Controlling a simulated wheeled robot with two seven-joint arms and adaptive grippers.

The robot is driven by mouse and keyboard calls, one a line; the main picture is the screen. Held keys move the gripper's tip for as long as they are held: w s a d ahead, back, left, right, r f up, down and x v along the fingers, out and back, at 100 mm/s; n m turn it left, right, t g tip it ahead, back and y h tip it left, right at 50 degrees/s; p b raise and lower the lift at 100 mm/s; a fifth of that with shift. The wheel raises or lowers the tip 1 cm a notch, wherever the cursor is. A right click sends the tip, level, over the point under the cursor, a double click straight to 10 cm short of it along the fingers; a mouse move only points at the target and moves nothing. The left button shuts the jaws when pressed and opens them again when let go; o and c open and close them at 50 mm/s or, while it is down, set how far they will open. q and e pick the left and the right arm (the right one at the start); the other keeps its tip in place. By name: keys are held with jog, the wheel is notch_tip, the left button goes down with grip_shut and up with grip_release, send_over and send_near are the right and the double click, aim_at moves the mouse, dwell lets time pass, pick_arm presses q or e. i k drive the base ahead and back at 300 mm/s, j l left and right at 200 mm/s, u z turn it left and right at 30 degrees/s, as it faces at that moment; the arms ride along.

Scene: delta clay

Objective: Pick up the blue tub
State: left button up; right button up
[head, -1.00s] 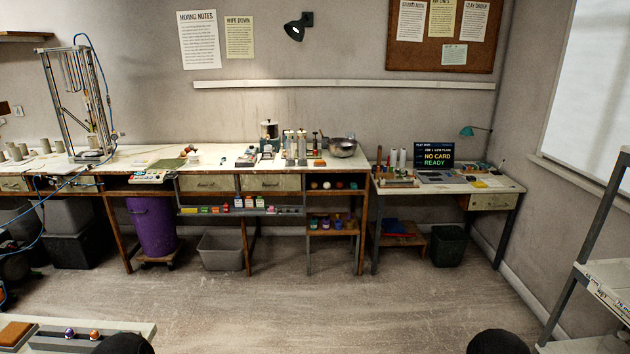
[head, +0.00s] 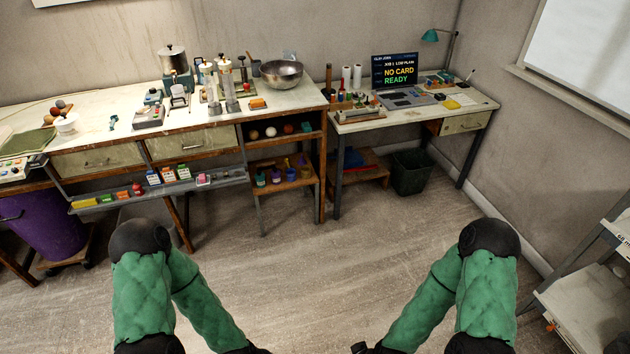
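Several small tubs stand on a low wooden shelf under the long bench, in the middle of the head view. A teal tub (head: 261,179) is at the left end, with purple to bluish tubs (head: 291,174) to its right. They are too small to tell surely which one is blue. Both my green-sleeved arms reach down past the bottom edge of the picture. Only dark wrist parts show there; the grippers themselves are out of view. The tubs are well ahead of my arms and nothing touches them.
The long bench (head: 110,137) carries a metal bowl (head: 282,73) and several tools. A rail of small coloured boxes (head: 168,174) hangs under its front left. A dark bin (head: 411,172) stands under the desk. A rack (head: 590,285) is at the right. The floor ahead is clear.

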aim_at(290, 173)
jog(key=i+j, duration=0.3)
jog(key=j, duration=0.15)
jog(key=i+l+u, duration=0.35)
jog(key=i, duration=0.25)
jog(key=i+l+u, duration=0.4)
jog(key=i+l, duration=0.15)
jog(key=i+l+u, duration=0.35)
jog(key=l, duration=0.5)
jog(key=i+j, duration=0.05)
jog(key=i, duration=0.05)
